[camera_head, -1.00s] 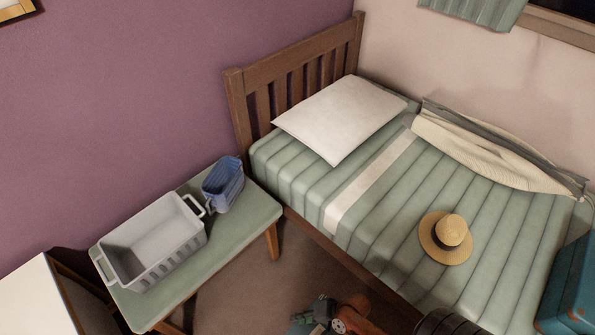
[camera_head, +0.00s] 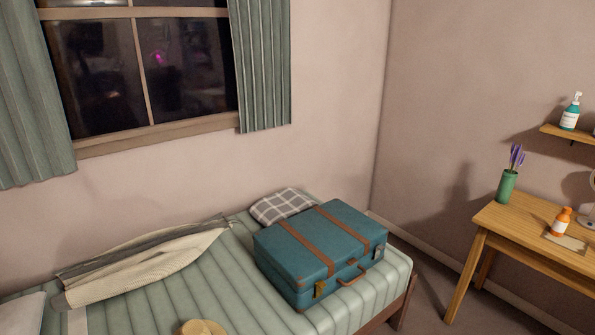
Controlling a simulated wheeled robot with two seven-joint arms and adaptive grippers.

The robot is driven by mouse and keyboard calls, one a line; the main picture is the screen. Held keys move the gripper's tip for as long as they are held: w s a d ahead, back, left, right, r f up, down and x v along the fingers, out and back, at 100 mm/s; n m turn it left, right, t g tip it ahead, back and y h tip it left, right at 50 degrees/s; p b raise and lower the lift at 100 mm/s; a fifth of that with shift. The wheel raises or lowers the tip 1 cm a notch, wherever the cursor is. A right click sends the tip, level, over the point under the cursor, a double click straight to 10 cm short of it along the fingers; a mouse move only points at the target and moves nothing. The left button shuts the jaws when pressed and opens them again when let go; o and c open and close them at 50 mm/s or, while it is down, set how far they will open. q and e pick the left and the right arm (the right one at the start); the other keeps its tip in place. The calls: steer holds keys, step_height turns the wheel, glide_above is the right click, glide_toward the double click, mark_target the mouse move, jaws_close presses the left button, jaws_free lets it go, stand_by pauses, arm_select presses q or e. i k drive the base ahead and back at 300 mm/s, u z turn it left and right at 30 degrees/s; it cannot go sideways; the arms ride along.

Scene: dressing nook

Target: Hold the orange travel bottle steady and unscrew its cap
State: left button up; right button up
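A small orange bottle (camera_head: 562,222) stands upright on the wooden table at the right edge of the head view. It has a pale label and an orange top; the detail of the top is too small to tell. It stands at or on a flat, light-coloured piece (camera_head: 567,241) lying on the table. Neither of my grippers shows in this view, and nothing touches the bottle.
The wooden table (camera_head: 535,240) also bears a green vase (camera_head: 508,186) with purple flowers left of the bottle. A shelf above holds a teal pump bottle (camera_head: 570,112). A bed with a teal suitcase (camera_head: 320,252) stands to the left; floor shows between bed and table.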

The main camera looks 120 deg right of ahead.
mark_target(559, 226)
steer(key=z, duration=5.6)
